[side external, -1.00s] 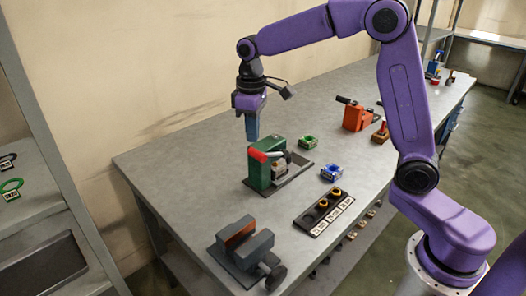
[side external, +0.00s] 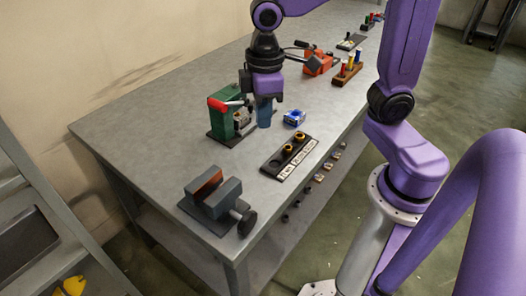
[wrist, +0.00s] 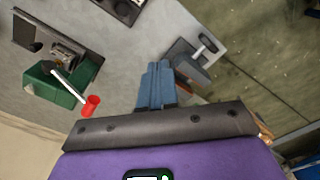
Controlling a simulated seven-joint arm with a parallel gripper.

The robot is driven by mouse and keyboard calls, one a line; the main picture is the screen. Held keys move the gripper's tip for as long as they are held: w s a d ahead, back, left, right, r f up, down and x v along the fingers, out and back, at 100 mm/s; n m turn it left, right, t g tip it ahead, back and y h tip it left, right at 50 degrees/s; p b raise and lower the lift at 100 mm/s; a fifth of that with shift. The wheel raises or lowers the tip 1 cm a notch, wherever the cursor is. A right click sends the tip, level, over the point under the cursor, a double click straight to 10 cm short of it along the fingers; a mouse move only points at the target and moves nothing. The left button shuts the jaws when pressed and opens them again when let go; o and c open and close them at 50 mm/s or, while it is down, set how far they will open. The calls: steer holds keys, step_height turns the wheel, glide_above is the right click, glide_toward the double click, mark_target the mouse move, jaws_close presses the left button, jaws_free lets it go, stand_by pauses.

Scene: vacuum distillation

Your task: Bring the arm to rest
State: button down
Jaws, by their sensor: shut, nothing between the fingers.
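My gripper (side external: 264,124) is at the end of the purple arm, pointing down over the workbench (side external: 130,110). Its blue fingers are together and hold nothing. In the side view it appears just right of the green device with a red-ended lever (side external: 221,117). I cannot tell its exact height above the bench. In the wrist view the closed fingers (wrist: 156,70) point toward the grey bench top, with the green device (wrist: 55,88) to their left and the grey vise (wrist: 187,66) to their right.
A grey vise (side external: 214,198) sits at the near bench end. A labelled dark tray with brass rings (side external: 272,167), a blue block (side external: 294,118), an orange-red device (side external: 318,65) and a wooden rack (side external: 347,74) stand nearby. The bench's left part is clear.

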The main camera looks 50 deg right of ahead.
steer(key=s+d+f+n, duration=0.1)
steer(key=s+d, duration=0.1)
steer(key=s, duration=0.5)
steer(key=s+d+f+n, duration=0.2)
steer(key=s+d, duration=0.1)
steer(key=s, duration=0.4)
